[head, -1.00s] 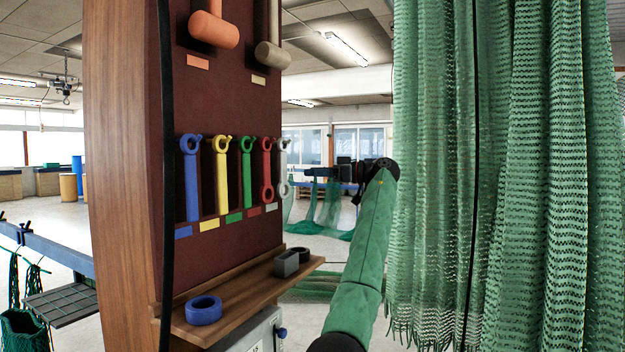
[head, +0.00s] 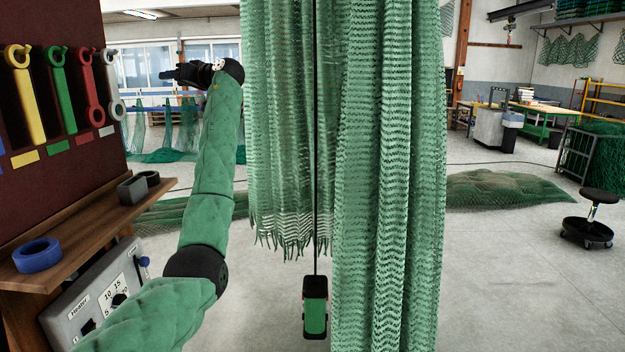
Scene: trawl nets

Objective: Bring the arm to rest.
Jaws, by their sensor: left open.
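My left arm (head: 213,170), in a green padded sleeve, comes in from the lower left and stands bent upward between the tool board and a hanging green net. My right arm and gripper are not in view.
The green net (head: 395,180) hangs just right of my arm. A black cord holds a green-and-black pendant (head: 315,308). The wooden shelf (head: 90,225) carries a blue ring (head: 37,255). A heater control box (head: 95,300) sits below. Open floor lies right, with a stool (head: 590,220).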

